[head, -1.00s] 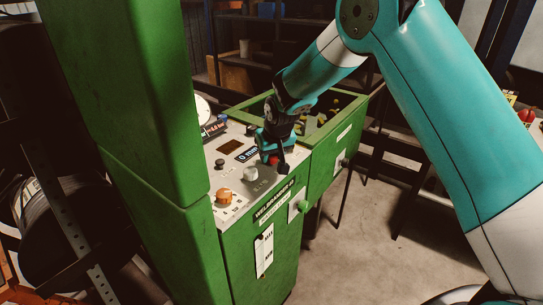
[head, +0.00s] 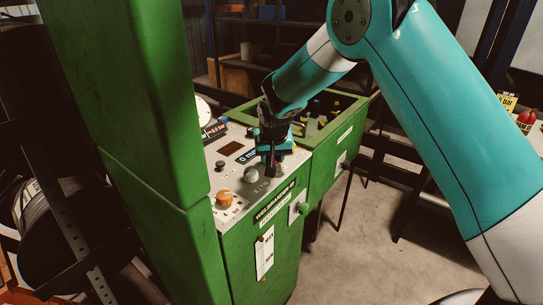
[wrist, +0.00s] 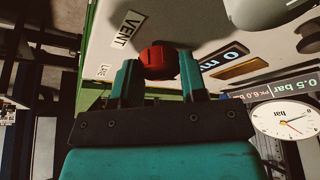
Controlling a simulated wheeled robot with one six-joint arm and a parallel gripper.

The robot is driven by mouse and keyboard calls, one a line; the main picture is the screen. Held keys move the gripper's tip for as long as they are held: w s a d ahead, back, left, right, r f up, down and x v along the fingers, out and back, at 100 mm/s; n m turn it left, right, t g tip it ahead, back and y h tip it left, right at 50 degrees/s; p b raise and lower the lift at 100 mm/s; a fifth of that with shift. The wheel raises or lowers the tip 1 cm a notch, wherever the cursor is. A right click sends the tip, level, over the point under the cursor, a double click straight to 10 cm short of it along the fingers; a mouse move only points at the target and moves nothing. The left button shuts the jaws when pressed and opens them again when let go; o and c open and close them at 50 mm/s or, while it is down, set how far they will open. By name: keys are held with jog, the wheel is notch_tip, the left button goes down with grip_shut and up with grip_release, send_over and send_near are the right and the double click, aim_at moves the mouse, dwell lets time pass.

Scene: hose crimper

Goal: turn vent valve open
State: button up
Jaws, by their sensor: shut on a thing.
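The red vent valve knob (wrist: 158,61) is on the panel of the green machine, near the VENT label (wrist: 129,29) and the LINE label (wrist: 104,71) in the wrist view. My gripper (wrist: 159,75) is shut on the knob, one teal finger on each side of it. In the head view my gripper (head: 271,166) points down onto the right part of the panel (head: 232,168) and hides most of the knob.
A grey knob (head: 251,175) and an orange knob (head: 224,197) stand on the panel left of my gripper. A pressure gauge (wrist: 288,119) and a display reading 0.5 bar (wrist: 293,86) show in the wrist view. An open green bin (head: 340,128) adjoins the panel; a tall green cabinet (head: 130,100) stands left.

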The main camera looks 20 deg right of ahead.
jog(key=o, duration=0.9)
jog(key=b+v, duration=0.2)
jog(key=v, duration=1.5)
jog(key=shift+r, duration=0.2)
jog(key=shift+s, duration=0.1)
jog(key=s+a+f+n+g+y, duration=0.1)
jog(key=s+n, duration=0.3)
jog(key=s, duration=1.2)
jog(key=s+a+n+g+y, duration=0.2)
jog(key=s+n+g+y, duration=0.1)
jog(key=s, duration=1.3)
jog(key=shift+s+a+f+n+y, duration=0.2)
jog(key=shift+f+n+y, duration=0.25)
jog(key=shift+n, duration=0.65)
